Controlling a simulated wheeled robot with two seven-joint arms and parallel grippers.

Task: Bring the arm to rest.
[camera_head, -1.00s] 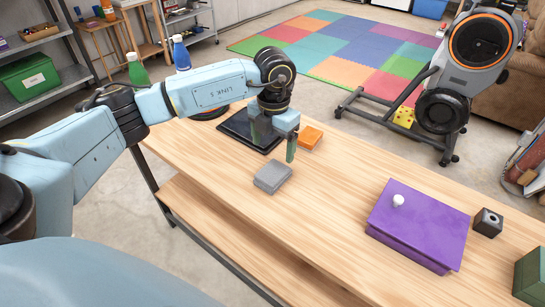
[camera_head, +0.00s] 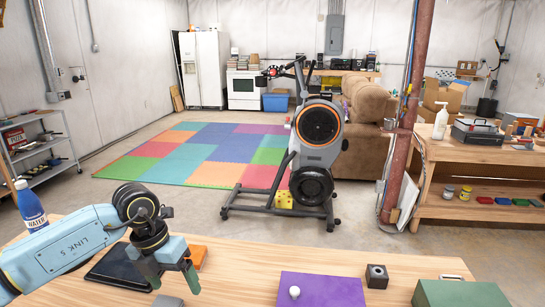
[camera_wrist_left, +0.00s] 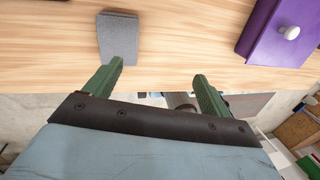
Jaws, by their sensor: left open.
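My left arm reaches in from the left over the wooden table in the head view. My left gripper (camera_head: 174,283) is open and empty, with its green fingers apart and pointing down. In the left wrist view the two fingers (camera_wrist_left: 157,88) also stand wide apart with nothing between them. A grey block (camera_wrist_left: 118,38) lies on the table just past one finger; in the head view only its top edge (camera_head: 168,301) shows at the bottom. My right gripper is in neither view.
On the table are a black tablet-like slab (camera_head: 118,268), an orange block (camera_head: 197,255), a purple box (camera_head: 322,290) with a white knob, a dark cube (camera_head: 377,276) and a green box (camera_head: 460,293). A blue bottle (camera_head: 31,207) stands left. An exercise bike (camera_head: 318,130) stands beyond.

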